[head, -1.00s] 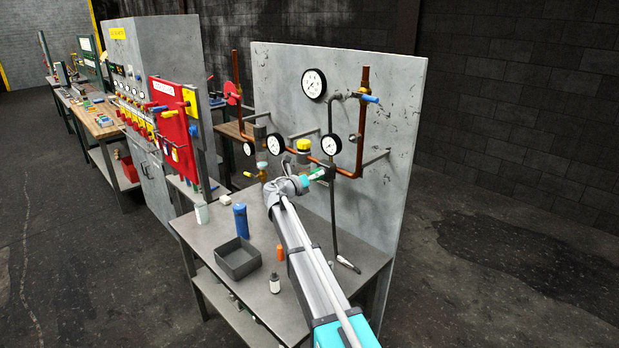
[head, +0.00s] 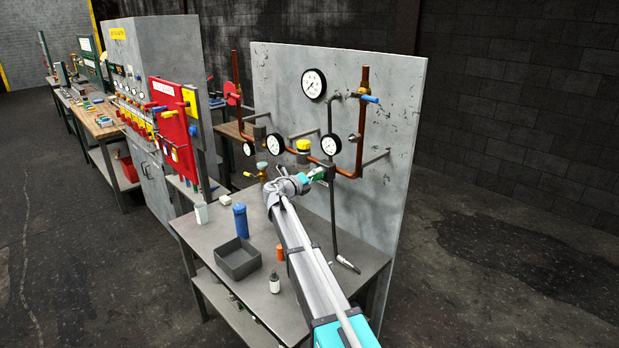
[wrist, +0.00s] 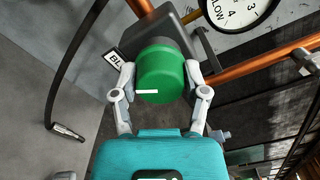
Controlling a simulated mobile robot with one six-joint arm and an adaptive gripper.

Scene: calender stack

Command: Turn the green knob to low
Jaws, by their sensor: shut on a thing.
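The green knob (wrist: 162,76) is a round cap with a white pointer line, seen in the wrist view in front of a dark grey valve body (wrist: 150,30). My gripper (wrist: 161,84) is shut on it, with one finger on each side of the knob. The white line lies near the knob's front edge, a little left of its middle. In the head view my gripper (head: 318,175) reaches the pipe at the panel, and the knob is mostly hidden there. A label beside the valve (wrist: 115,58) is partly covered, and I cannot read a low mark.
A gauge (wrist: 240,8) and a copper pipe (wrist: 255,68) are close to the knob. A yellow-capped valve (head: 303,147) is to the left on the panel. A dark hose (head: 335,225) hangs below. A grey bin (head: 238,260) and a blue bottle (head: 240,221) stand on the bench.

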